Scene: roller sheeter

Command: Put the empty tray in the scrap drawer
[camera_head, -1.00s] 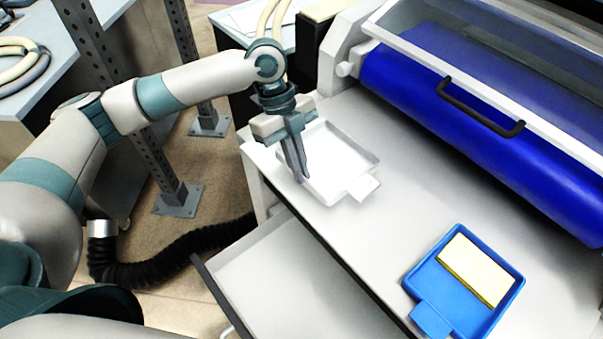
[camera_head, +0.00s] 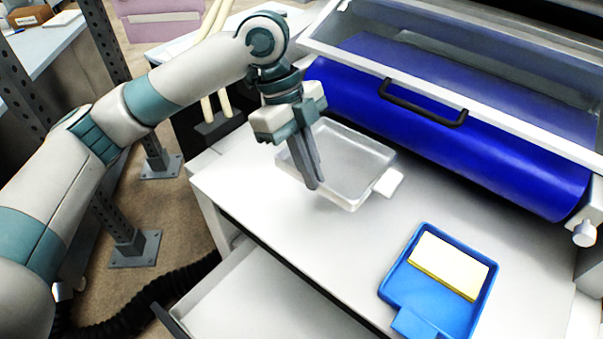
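The empty tray (camera_head: 375,153), white and shallow with a small tab handle at its right, is at the left part of the white machine table. My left gripper (camera_head: 313,186) comes down from above, its two fingers close together at the tray's near wall, and appears shut on that wall. The tray seems held a little above the table, though the gap is hard to judge. The drawer (camera_head: 255,300) below the table front is pulled out, and its visible floor is bare. My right gripper is out of view.
A blue tray (camera_head: 398,292) with a yellow block (camera_head: 450,266) sits at the right of the table. Behind is a blue roller (camera_head: 440,140) under a clear cover with a black handle (camera_head: 425,105). Metal posts stand at the left. The table between the trays is clear.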

